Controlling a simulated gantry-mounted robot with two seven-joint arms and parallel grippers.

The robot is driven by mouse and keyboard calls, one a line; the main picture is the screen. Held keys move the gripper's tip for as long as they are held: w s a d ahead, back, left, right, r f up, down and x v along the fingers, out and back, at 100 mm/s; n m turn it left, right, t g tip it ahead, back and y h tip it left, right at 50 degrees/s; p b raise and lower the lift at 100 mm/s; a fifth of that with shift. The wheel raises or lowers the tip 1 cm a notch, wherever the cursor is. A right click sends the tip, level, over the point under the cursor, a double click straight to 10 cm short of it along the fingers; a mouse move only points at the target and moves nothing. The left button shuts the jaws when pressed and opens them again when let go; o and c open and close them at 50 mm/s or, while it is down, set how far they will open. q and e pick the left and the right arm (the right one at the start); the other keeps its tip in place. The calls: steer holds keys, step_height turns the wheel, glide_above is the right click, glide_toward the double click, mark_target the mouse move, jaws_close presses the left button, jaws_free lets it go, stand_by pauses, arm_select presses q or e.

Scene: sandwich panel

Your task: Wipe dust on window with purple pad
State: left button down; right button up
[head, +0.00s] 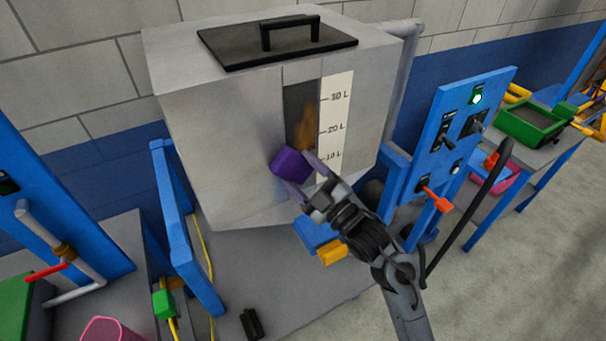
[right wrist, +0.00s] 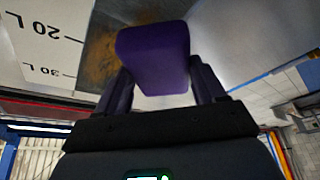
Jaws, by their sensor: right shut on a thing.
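The purple pad (head: 290,164) is held by my right gripper (head: 300,177) at the lower part of the window (head: 301,103) on the front of a grey tank. The window is a dark upright strip with brown dust (head: 306,118) over its middle and right side. In the right wrist view, the purple pad (right wrist: 153,55) sits between the two fingers, close to the dusty window (right wrist: 103,62). I cannot tell whether the pad touches the window. The pad hides the window's lower end in the head view. My left gripper is not in view.
A white scale (head: 335,122) marked in litres runs along the window's right side. A black lid (head: 277,47) with a handle lies on the tank (head: 225,130). A blue control panel (head: 452,135) with switches and an orange-red lever stands right of my arm. A blue post (head: 178,230) stands at left.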

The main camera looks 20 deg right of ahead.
steer(key=shift+w, duration=0.25)
stand_by(0.5)
steer(key=shift+w+a, duration=0.1)
steer(key=shift+w, duration=0.4)
